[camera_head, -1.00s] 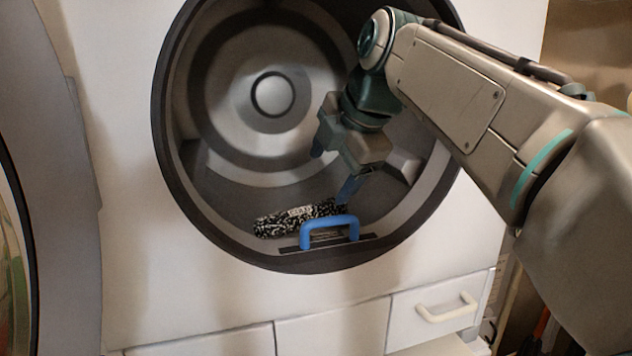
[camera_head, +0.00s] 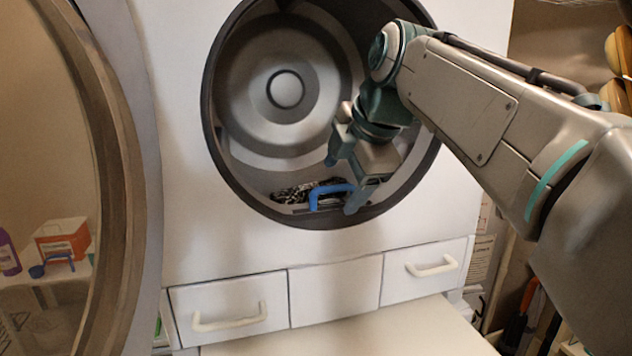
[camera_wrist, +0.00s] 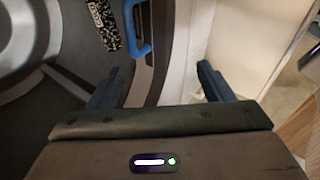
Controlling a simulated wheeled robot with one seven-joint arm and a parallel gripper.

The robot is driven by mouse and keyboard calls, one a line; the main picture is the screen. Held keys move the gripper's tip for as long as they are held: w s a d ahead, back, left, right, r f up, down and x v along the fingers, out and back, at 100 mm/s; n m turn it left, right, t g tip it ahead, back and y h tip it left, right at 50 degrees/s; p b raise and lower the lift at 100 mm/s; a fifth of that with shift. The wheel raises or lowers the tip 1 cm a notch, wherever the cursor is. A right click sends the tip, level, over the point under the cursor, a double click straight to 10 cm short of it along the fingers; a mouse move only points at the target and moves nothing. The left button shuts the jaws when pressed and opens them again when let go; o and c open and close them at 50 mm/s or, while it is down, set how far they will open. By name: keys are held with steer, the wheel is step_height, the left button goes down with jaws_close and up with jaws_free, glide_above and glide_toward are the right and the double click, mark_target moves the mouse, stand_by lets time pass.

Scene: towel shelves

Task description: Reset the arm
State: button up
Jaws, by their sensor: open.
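My gripper (camera_head: 343,184) is at the mouth of the washing machine drum (camera_head: 330,85), in front of its lower right part. Its two blue fingers are spread, and nothing shows between them in the wrist view (camera_wrist: 160,88). A black-and-white speckled towel (camera_head: 293,192) lies at the drum's bottom, just behind the blue handle (camera_head: 315,193). The towel also shows at the top of the wrist view (camera_wrist: 104,22), beside the blue handle (camera_wrist: 136,38) and apart from my fingers. My gripper partly hides the handle's right end in the head view.
The round door (camera_head: 128,150) stands open at the left. Below the drum are drawers with white handles (camera_head: 230,318) and a pale ledge (camera_head: 350,335). Shelved items stand at the right edge. The space in front of the machine is free.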

steer(key=s+d+f+m+g+h, duration=0.1)
steer(key=s+d+f+m, duration=0.2)
steer(key=f, duration=0.7)
steer(key=s+d+f+m+g+h, duration=0.1)
steer(key=s+d+f+m, duration=0.3)
steer(key=s+f+m, duration=0.4)
steer(key=s+d+f+m+g+h, duration=0.1)
steer(key=s+d+f+m, duration=0.2)
steer(key=s+f+m, duration=0.3)
step_height(320, 180, down, 6)
steer(key=m, duration=0.5)
steer(key=shift+s+d+r+m, duration=0.15)
steer(key=shift+s+d+m, duration=0.15)
steer(key=shift+d, duration=0.1)
